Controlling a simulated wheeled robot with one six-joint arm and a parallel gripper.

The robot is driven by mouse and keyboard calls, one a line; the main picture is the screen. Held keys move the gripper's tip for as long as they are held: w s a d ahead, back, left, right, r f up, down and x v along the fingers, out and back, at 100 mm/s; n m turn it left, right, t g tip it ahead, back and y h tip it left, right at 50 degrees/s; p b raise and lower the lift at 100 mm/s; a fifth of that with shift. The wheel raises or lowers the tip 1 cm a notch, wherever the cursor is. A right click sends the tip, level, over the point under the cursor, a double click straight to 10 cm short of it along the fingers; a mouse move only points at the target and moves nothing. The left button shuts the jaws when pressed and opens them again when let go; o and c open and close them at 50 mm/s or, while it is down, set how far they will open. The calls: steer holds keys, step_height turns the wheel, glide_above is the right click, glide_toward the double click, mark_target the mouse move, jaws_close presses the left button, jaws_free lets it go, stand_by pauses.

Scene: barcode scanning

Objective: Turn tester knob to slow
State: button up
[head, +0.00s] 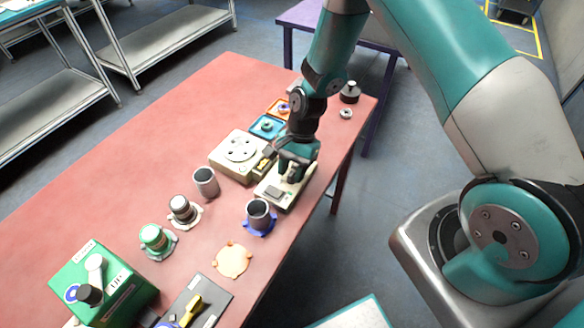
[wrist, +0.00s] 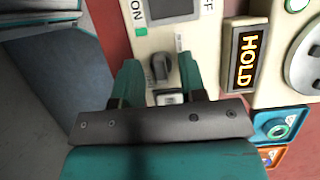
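A cream control box (head: 274,197) lies under my gripper (head: 290,174) near the table's right edge. In the wrist view a dark grey knob (wrist: 160,68) sits on its cream panel (wrist: 158,42), which also carries a dark screen and partly cut-off lettering reading "ON" and "FF". My gripper (wrist: 158,78) is open, with its two teal fingers on either side of the knob and visible gaps between. No speed marking can be read around the knob. In the head view my gripper hides the knob.
Beside the box are a lit "HOLD" display (wrist: 250,58) and a cream machine with a round plate (head: 240,150). Blue (head: 268,126) and orange trays lie behind. A grey cup (head: 258,212) on a blue base stands close in front. The table's left side (head: 130,155) is clear.

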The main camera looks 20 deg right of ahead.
steer(key=shift+c, duration=0.2)
jaws_close()
steer(key=shift+f+n, duration=0.1)
steer(key=shift+n, duration=0.3)
steer(key=n+g+h+b, duration=0.1)
steer(key=n, duration=0.2)
steer(key=shift+a+n, duration=0.1)
steer(key=shift+n, duration=0.3)
steer(key=n+h, duration=0.1)
steer(key=n, duration=0.1)
steer(key=n+h+b, duration=0.1)
steer(key=n, duration=0.1)
steer(key=shift+f+n+g, duration=0.1)
steer(key=shift+n+g, duration=0.2)
steer(key=shift+g, duration=0.1)
steer(key=n+h, duration=0.2)
steer(key=n, duration=0.2)
steer(key=shift+a, duration=0.15)
steer(key=n+h, duration=0.1)
steer(key=n, duration=0.3)
steer(key=shift+n+t+b, duration=0.3)
steer(key=shift+t, duration=0.1)
steer(key=shift+s+h, duration=0.1)
steer(key=shift+h, duration=0.2)
